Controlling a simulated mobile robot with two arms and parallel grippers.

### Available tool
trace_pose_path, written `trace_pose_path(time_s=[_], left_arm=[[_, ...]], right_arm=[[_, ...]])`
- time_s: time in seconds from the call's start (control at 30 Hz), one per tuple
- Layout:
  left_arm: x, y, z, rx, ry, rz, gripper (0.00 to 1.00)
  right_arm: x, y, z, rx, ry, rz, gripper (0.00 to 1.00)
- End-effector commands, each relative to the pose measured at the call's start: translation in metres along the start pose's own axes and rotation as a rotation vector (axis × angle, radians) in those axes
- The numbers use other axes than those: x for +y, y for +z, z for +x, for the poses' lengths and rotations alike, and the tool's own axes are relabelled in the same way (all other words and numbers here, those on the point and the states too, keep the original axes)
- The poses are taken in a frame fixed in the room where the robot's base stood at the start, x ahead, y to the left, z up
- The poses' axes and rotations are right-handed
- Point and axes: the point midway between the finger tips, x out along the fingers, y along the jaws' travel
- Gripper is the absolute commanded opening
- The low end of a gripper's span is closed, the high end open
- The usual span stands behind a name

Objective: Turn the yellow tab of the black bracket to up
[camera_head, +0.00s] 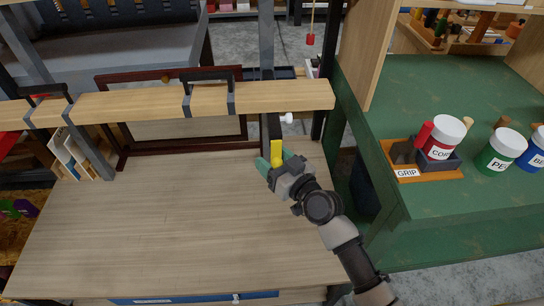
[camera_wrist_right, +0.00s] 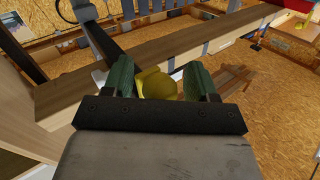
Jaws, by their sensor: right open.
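The black bracket (camera_head: 269,126) is a dark bar by the right part of the wooden beam. It also shows in the right wrist view (camera_wrist_right: 103,40). The yellow tab (camera_head: 277,149) is at its near lower end and looks long and upright in the head picture. My right gripper (camera_head: 278,162) is open, with its green fingers on either side of the tab. In the right wrist view the tab (camera_wrist_right: 157,85) sits between the two fingertips (camera_wrist_right: 157,76). I cannot tell whether either finger touches it. My left gripper is not in view.
The wooden beam (camera_head: 140,103) crosses above the plank bench (camera_head: 170,225); dark clamps (camera_head: 208,76) grip it. A dark frame (camera_head: 130,145) stands behind. The bench top is clear. At right, a green table (camera_head: 440,225) holds labelled jars (camera_head: 440,145) and a GRIP tray (camera_head: 425,174).

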Motion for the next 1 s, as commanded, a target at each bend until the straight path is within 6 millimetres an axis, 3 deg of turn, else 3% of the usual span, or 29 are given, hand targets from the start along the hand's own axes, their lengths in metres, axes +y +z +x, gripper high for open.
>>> trace_pose_path(time_s=[0.37,0.73,1.0], left_arm=[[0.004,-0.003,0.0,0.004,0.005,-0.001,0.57],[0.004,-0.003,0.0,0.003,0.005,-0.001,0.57],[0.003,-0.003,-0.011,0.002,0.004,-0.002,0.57]], right_arm=[[0.0,0.0,0.006,0.0,0.0,0.0,0.56],[-0.001,0.0,0.006,0.0,-0.001,0.001,0.0],[-0.002,-0.003,0.005,-0.019,0.0,0.014,0.0]])
